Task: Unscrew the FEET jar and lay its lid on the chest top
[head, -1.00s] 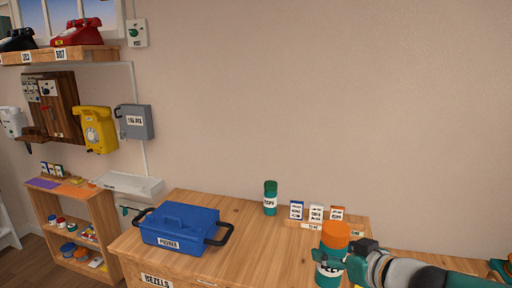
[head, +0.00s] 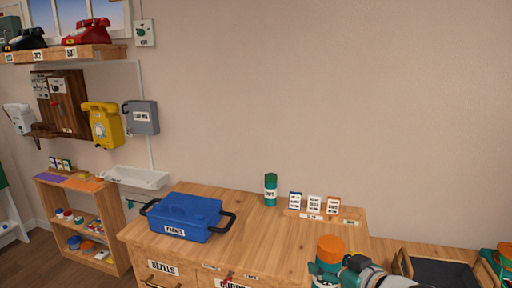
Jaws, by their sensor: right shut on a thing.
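A jar with an orange lid (head: 330,246) stands upright at the bottom of the head view, near the right front of the wooden chest. Its label is too small and covered to read, so I cannot tell whether it says FEET. My right gripper (head: 328,268) is shut on this jar, around its body below the lid. The lid is still on the jar. I cannot tell whether the jar's base touches the chest. The chest top (head: 262,232) has bare wood in its middle. My left gripper is not in view.
A blue toolbox (head: 186,214) with black handles sits on the chest's left. A green jar (head: 270,189) and a row of small cards (head: 314,204) stand at the back. A dark tray (head: 441,272) is to the right. Shelves and wall phones are at the left.

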